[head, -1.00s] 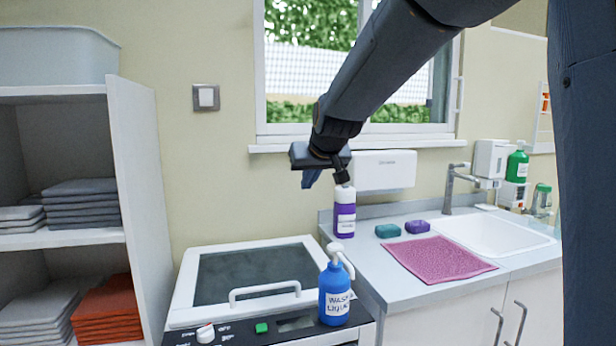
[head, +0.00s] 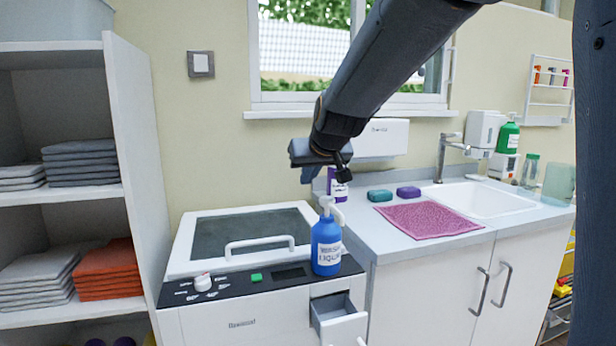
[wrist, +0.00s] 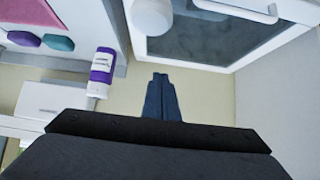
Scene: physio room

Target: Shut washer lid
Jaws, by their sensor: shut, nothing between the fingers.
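The washer (head: 240,318) stands low in the middle of the head view, white with a black control panel. Its lid (head: 186,248) has a white frame, a dark window and a white handle (head: 260,243). It lies flat or nearly flat on the top, and I see no clear gap under it. The lid (wrist: 232,66) also shows at the upper right of the wrist view. My gripper (wrist: 160,78) is shut and empty, its dark blue fingers together. In the head view my gripper (head: 318,158) is in the air, above and behind the lid's right side; its fingers are mostly hidden.
A blue pump bottle (head: 326,246) stands on the washer's right front corner. A small drawer (head: 338,318) is pulled out below it. A purple bottle (head: 338,188) stands behind my gripper on the counter (head: 372,236). Shelves (head: 135,150) with folded towels rise at left.

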